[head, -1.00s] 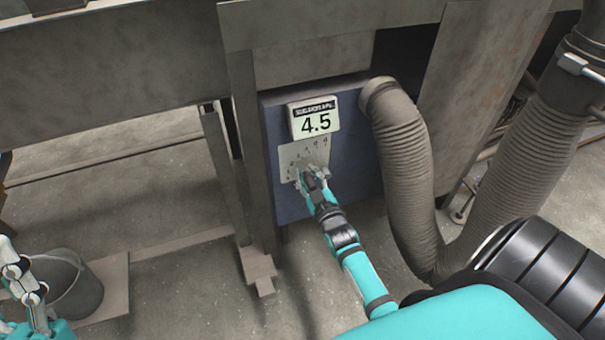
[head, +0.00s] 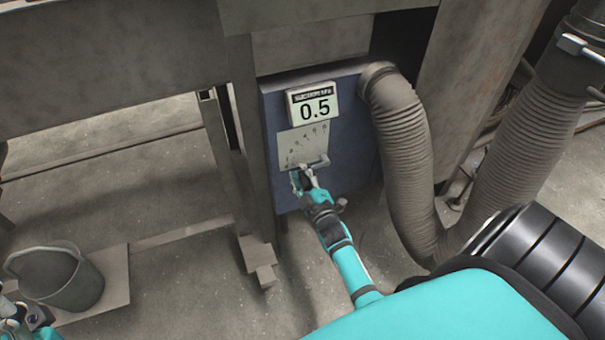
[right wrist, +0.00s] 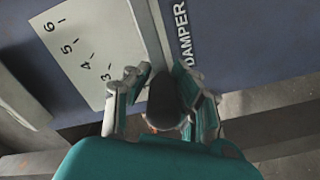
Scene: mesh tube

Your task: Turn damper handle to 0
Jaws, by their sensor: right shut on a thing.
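The damper handle (head: 322,163) is a grey bar at the lower edge of a pale scale plate (head: 303,140) on the blue box. My right gripper (head: 303,180) is shut on the handle near its left end. In the right wrist view, my right gripper (right wrist: 157,88) has its fingers on both sides of the handle (right wrist: 149,35), beside the word DAMPER. The scale plate (right wrist: 85,45) shows numbers 3 to 6 there; lower numbers are hidden. The display (head: 315,108) reads 0.5. Part of my left arm shows at the bottom left corner; its fingertips are unclear.
A ribbed grey hose (head: 405,165) curves down right of the blue box (head: 350,150). A metal post (head: 250,150) stands close on its left. A grey bucket (head: 70,285) stands on a floor plate at the lower left. Floor between bucket and post is open.

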